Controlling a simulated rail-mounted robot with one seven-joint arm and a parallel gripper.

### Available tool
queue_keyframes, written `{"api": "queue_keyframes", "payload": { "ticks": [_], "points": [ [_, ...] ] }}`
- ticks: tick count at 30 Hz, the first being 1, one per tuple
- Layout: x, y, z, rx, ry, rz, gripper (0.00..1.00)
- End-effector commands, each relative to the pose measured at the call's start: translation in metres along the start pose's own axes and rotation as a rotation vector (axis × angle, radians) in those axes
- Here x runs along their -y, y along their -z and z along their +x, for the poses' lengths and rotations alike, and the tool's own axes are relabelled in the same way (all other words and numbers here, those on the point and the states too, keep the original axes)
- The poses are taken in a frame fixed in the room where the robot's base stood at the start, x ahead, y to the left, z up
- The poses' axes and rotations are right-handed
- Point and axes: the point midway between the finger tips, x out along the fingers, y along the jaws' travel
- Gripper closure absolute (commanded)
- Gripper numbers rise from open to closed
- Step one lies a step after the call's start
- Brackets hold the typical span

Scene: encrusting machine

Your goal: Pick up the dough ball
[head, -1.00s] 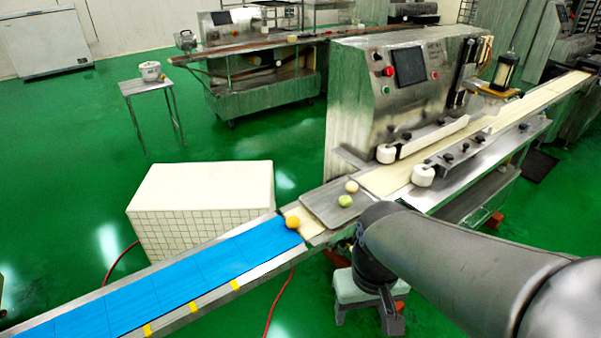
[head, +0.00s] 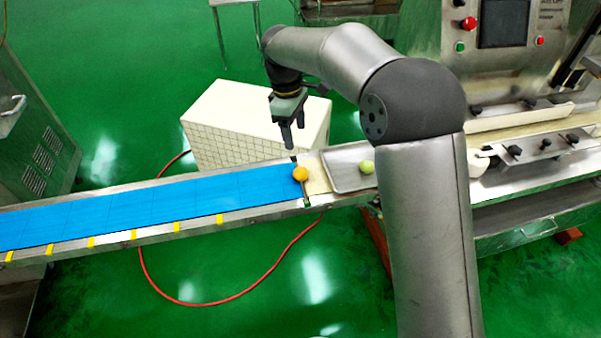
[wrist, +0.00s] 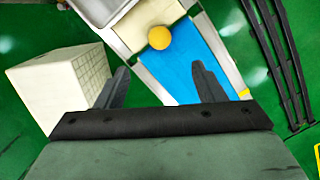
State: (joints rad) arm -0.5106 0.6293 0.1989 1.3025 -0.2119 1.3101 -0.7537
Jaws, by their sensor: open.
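An orange-yellow dough ball (head: 300,173) sits at the right end of the blue conveyor belt (head: 200,200), by the seam with a pale strip. In the wrist view the same ball (wrist: 159,37) lies ahead of the fingertips, roughly centred between them. My gripper (head: 293,146) points down above the belt, a little behind and above the ball. In the wrist view my gripper (wrist: 160,68) has its two fingers spread with nothing between them. A green ball (head: 366,167) rests on the metal tray (head: 343,178) to the right.
A white tiled block (head: 230,118) stands just behind the belt. The encrusting machine (head: 505,60) is at the right, with my arm in front of part of it. A red hose (head: 230,303) lies on the green floor. The belt left of the ball is clear.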

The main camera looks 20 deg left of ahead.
Motion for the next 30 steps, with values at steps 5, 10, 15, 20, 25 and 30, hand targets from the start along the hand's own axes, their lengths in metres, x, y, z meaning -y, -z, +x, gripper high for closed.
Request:
{"api": "queue_keyframes", "payload": {
  "ticks": [5,10,15,20,25,30],
  "points": [
    [0.001,-0.001,0.041,0.003,0.003,0.002,0.37],
    [0.0,-0.001,0.073,0.002,0.002,0.003,0.37],
    [0.0,0.0,0.09,0.0,0.0,0.003,0.37],
    [0.001,0.001,0.101,0.001,0.001,0.003,0.37],
    [0.001,0.005,0.127,0.002,0.002,0.004,0.37],
    [0.001,0.005,0.143,0.0,0.0,0.004,0.37]
  ]
}}
